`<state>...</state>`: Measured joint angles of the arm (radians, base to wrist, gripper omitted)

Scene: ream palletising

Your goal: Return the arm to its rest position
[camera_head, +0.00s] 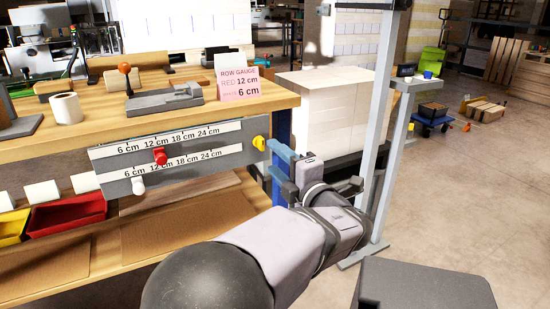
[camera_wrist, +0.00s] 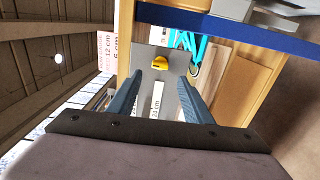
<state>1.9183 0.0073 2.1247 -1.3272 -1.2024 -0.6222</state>
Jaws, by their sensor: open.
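My gripper (camera_head: 284,165) is in front of the bench's right end, in free air to the right of the gauge board (camera_head: 235,165). In the wrist view its two blue-grey fingers (camera_wrist: 160,92) stand apart with nothing held between them. The board's yellow knob (camera_head: 259,143) is beyond the fingertips and also shows in the wrist view (camera_wrist: 160,62); they look apart from it. The red slider (camera_head: 160,156) is at 12 cm on the upper scale. The white slider (camera_head: 138,186) is at about 6 cm on the lower scale.
A pink card (camera_head: 238,84) reading red 12 cm, white 6 cm stands on the wooden bench (camera_head: 200,121). A grey post (camera_head: 382,130) rises just right of my gripper. A pale stack (camera_head: 335,105) is behind. Open floor (camera_head: 480,200) lies to the right.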

